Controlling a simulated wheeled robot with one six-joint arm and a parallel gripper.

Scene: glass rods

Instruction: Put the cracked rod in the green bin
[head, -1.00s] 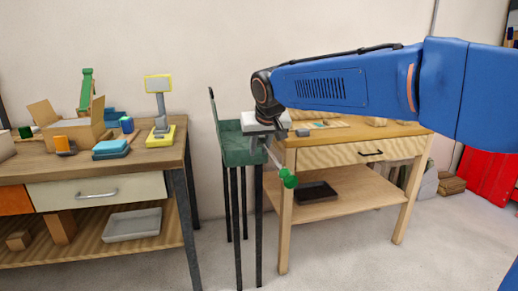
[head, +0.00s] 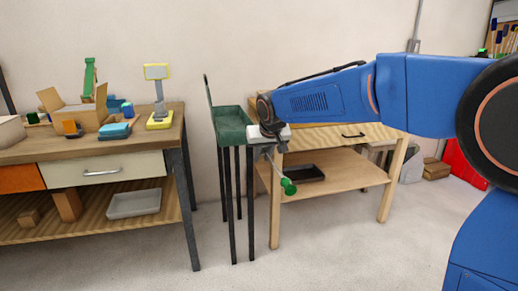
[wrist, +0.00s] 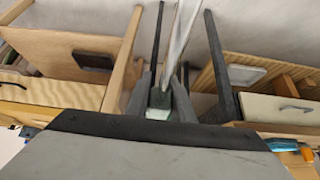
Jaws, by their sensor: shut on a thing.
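My gripper (head: 270,150) is shut on a glass rod (head: 279,170), which tilts down to the right and has green at its lower end. In the wrist view the clear rod (wrist: 181,38) runs up from between the fingers (wrist: 163,92). I cannot make out a crack at this size. The green bin (head: 232,117) is a dark green tray with a raised left panel on tall dark legs. My gripper is at the bin's right side in the head view and hides part of its edge. I cannot tell whether it is above the bin or in front of it.
A wooden workbench (head: 60,151) at left bears a box (head: 95,116), a yellow-framed stand (head: 158,95) and blue items. A wooden table (head: 325,168) stands right behind my gripper, with a black tray (head: 305,173) on its shelf. The front floor is clear.

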